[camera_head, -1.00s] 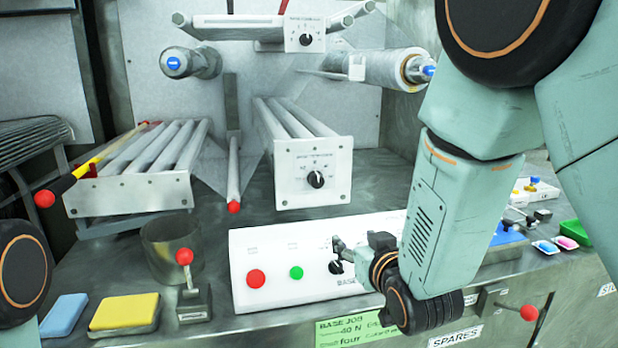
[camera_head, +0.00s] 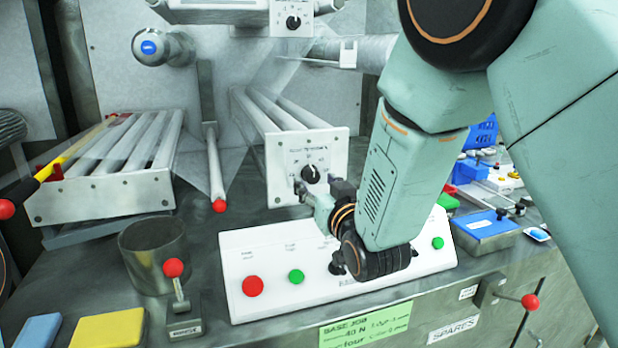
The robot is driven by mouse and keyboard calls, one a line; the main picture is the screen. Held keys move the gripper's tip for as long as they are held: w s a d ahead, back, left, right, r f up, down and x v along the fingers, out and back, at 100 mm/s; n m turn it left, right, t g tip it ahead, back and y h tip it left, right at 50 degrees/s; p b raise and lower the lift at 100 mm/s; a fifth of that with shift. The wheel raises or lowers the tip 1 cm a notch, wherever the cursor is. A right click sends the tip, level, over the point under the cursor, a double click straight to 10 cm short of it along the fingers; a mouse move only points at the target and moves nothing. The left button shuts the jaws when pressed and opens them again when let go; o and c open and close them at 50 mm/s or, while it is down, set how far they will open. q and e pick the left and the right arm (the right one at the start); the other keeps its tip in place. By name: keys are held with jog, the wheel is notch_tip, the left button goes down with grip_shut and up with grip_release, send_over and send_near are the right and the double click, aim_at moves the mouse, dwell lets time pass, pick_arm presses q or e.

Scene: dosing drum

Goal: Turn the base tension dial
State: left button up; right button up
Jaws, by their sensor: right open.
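A white plate (camera_head: 280,160) at the front of a roller block carries a black dial (camera_head: 311,174) with a white pointer mark and small markings around it. A similar dial (camera_head: 293,22) sits on a higher white plate. The print on both plates is too small to read. My right gripper (camera_head: 306,193) is open, its fingertips just below and in front of the lower dial. I cannot tell whether they touch it. My right forearm and wrist hide the right part of the console behind them. My left gripper is out of view.
Below stands a white console (camera_head: 270,255) with a red button (camera_head: 253,286), green buttons and a black knob (camera_head: 337,267) close to my wrist. A red-knobbed lever (camera_head: 174,268) and a metal cup (camera_head: 152,250) stand left of it. A green note (camera_head: 365,325) hangs in front.

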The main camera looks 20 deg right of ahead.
aim_at(314, 176)
jog(key=shift+w+d+f, duration=0.1)
jog(key=shift+w+d, duration=0.05)
jog(key=shift+w, duration=0.65)
jog(key=shift+w+d, duration=0.35)
jog(key=shift+w, duration=0.15)
jog(key=shift+w+r, duration=0.1)
jog(key=shift+r, duration=0.1)
jog(key=shift+w+a, duration=0.35)
jog(key=shift+a, duration=0.05)
jog(key=shift+w+f, duration=0.1)
jog(key=shift+w, duration=0.05)
jog(key=shift+d, duration=0.1)
jog(key=shift+s+d, duration=0.2)
jog(key=shift+s, duration=0.05)
jog(key=c, duration=0.3)
jog(key=shift+a, duration=0.25)
jog(key=c, duration=0.5)
jog(key=shift+d, duration=0.1)
jog(key=c, duration=0.3)
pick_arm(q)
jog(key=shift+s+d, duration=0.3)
pick_arm(e)
jog(key=shift+c, duration=0.3)
